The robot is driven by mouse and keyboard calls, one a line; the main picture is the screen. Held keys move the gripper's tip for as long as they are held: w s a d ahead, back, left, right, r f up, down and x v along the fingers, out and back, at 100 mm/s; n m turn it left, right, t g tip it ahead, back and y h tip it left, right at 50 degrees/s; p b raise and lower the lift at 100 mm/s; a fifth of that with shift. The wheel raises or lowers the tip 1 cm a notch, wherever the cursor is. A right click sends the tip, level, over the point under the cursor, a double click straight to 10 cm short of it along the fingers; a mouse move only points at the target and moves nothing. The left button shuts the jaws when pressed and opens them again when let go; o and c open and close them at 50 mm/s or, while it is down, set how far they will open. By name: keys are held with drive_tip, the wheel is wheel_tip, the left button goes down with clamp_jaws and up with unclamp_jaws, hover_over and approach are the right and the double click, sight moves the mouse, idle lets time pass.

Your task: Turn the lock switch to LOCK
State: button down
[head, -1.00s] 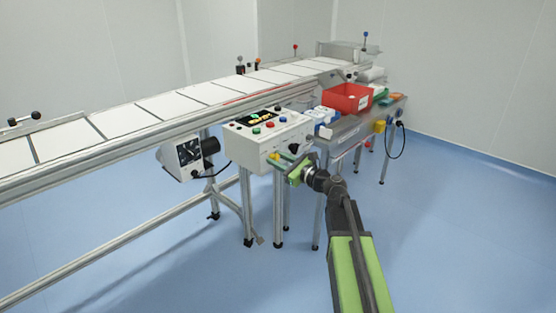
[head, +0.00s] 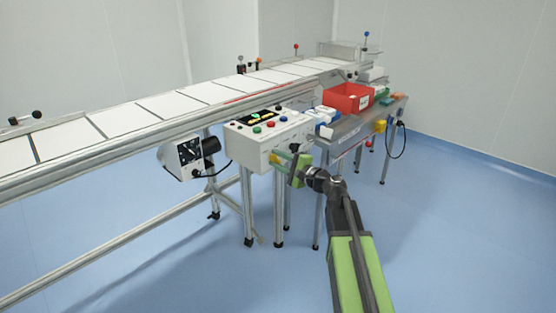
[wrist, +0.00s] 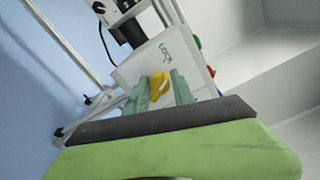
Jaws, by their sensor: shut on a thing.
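The lock switch (wrist: 159,86) is a yellow knob on the front face of a white control box (wrist: 140,70). The word LOCK is printed on the box beyond the knob in the wrist view. My gripper (wrist: 160,88) is shut on the knob, with one green finger on each side of it. In the head view my gripper (head: 283,161) is at the front of the control box (head: 245,140), below its buttons, and the knob is too small there to read its angle.
A conveyor (head: 150,110) with white panels runs behind the box. A steel table (head: 350,130) on the right holds a red bin (head: 347,97) and small items. A white motor unit (head: 182,157) hangs under the conveyor on the left. The blue floor in front is clear.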

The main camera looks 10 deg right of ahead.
drive_tip(key=n, duration=0.3)
drive_tip(key=shift+f, duration=0.1)
drive_tip(key=shift+d+n, duration=0.1)
drive_tip(key=shift+n, duration=0.4)
drive_tip(key=c, duration=1.1)
unclamp_jaws()
drive_tip(key=v, duration=1.7)
drive_tip(key=shift+s, duration=0.15)
drive_tip(key=shift+d, duration=0.1)
